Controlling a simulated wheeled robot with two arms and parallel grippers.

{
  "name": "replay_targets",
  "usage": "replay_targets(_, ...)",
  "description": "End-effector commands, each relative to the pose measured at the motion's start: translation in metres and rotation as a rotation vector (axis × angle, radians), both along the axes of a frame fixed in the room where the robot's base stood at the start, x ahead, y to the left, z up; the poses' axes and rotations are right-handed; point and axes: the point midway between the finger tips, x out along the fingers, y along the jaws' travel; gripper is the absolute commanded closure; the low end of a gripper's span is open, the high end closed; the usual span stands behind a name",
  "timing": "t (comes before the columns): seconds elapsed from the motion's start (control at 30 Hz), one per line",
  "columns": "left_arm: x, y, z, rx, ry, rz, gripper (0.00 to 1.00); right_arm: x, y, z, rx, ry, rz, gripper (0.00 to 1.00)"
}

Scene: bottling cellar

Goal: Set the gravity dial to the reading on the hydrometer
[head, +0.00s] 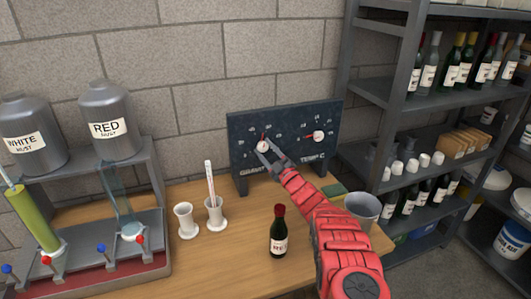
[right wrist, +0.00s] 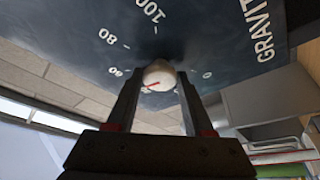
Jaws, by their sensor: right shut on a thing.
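The dark dial board (head: 240,130) stands at the back of the table, with a gravity dial on its left and a temp dial (head: 318,136) on its right. My right gripper (head: 267,151) is shut on the white gravity dial knob (head: 262,147); in the right wrist view its fingers flank this knob (right wrist: 159,76). A red mark on the knob points roughly up in the head view; its exact reading is unclear. The hydrometer (head: 210,178) stands in a white jar (head: 215,217), its stem marked red; its numbers are too small to read. My left gripper is not in view.
A second white cup (head: 186,221) stands left of the hydrometer jar. A dark bottle with a red cap (head: 279,240) stands close to my right forearm. A grey bucket (head: 362,207) is to the right. The must stand (head: 150,160) fills the left side.

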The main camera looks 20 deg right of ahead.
Motion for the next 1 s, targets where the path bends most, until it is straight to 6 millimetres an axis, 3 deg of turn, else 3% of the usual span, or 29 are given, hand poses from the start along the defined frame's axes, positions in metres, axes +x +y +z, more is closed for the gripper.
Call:
replay_targets(0.4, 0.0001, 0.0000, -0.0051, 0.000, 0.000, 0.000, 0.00, -0.0003, 0.0009, -0.0033, 0.209, 0.011, -0.001, 1.00)
replay_targets(1.0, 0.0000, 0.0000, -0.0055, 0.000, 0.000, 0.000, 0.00, -0.0003, 0.0010, -0.0031, 0.245, 0.012, -0.001, 1.00)
